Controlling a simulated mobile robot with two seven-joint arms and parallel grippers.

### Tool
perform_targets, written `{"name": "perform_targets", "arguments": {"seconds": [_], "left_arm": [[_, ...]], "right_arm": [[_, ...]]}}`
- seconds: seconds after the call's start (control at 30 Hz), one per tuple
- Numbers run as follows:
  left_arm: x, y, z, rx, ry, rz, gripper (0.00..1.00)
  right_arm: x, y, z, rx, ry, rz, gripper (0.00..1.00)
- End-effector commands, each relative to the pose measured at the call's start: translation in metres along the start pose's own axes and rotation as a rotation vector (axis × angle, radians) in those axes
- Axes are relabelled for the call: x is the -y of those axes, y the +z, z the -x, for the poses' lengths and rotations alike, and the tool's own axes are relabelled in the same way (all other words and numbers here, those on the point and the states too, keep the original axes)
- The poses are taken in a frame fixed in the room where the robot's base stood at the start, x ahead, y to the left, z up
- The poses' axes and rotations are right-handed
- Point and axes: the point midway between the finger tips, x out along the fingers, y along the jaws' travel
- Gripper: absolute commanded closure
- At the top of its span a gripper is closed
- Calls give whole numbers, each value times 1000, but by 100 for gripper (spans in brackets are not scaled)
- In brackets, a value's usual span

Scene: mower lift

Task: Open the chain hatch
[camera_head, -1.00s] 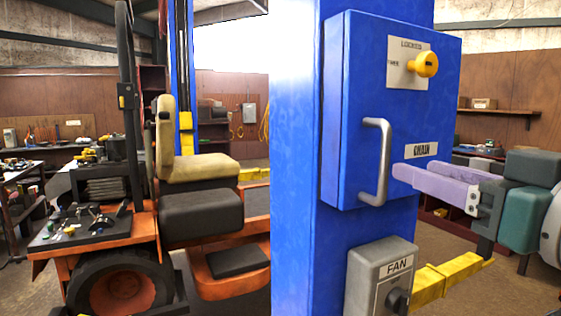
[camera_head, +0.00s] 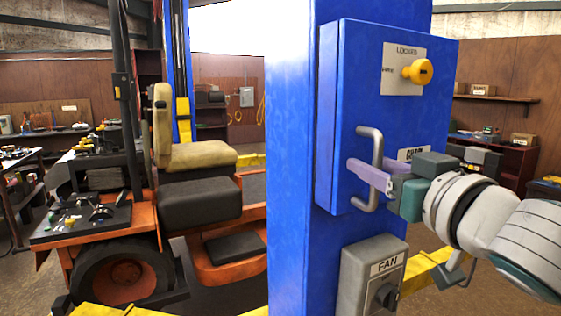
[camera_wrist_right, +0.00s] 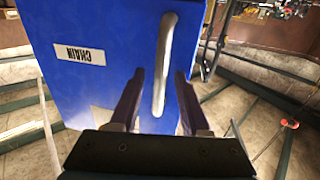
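The chain hatch (camera_head: 350,90) is a blue box door on a blue post, shut, with a CHAIN label (camera_head: 413,153) partly hidden by my right gripper. Its upright grey bar handle (camera_head: 375,145) also shows in the right wrist view (camera_wrist_right: 166,60). A yellow knob (camera_head: 418,71) sits on a plate marked LOCKED above. My right gripper (camera_head: 372,174) is at the handle's lower half. My left gripper is not in view.
A grey FAN switch box (camera_head: 372,275) is on the post below the hatch. A yellow lift arm (camera_head: 425,272) is low behind it. An orange mower (camera_head: 130,235) with a tan seat stands at the left. Shelves and benches line the walls.

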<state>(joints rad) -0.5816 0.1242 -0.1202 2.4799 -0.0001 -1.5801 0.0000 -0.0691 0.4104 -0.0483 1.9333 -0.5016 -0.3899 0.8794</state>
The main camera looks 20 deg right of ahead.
Motion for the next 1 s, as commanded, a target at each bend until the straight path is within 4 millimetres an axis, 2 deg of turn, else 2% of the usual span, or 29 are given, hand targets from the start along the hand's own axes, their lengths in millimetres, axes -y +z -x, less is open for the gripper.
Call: {"name": "perform_targets", "arguments": {"seconds": [0.03, 0.4, 1.0], "left_arm": [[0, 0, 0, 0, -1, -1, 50], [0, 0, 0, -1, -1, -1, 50], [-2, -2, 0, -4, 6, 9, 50]], "right_arm": [[0, 0, 0, 0, 0, 0, 60], [0, 0, 0, 0, 0, 0, 100], [0, 0, 0, 0, 0, 0, 100]]}}
